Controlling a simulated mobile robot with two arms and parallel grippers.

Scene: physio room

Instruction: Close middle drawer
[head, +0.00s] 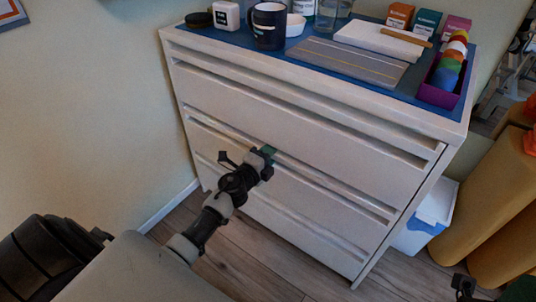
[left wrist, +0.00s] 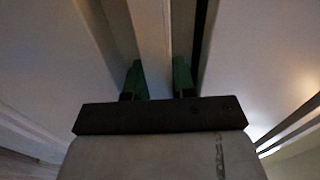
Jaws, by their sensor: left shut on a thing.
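The white dresser has three wide drawers, each with a long strip along its top edge. The middle drawer (head: 330,208) is in the head view, and how far its front stands out is hard to tell. My left gripper (head: 267,163) is at the middle drawer's top edge, left of its centre. In the left wrist view its green fingertips (left wrist: 158,80) lie on both sides of a pale strip (left wrist: 152,40), shut on it. A dark gap shows to the right of that strip. The fingers partly cover the edge in the head view.
The dresser top (head: 385,88) holds a dark mug (head: 268,27), a grey board (head: 348,62), small boxes and a purple tray (head: 440,95). A white bin (head: 425,222) and tan rolls (head: 480,215) stand to the right. Wood floor (head: 235,250) is clear in front.

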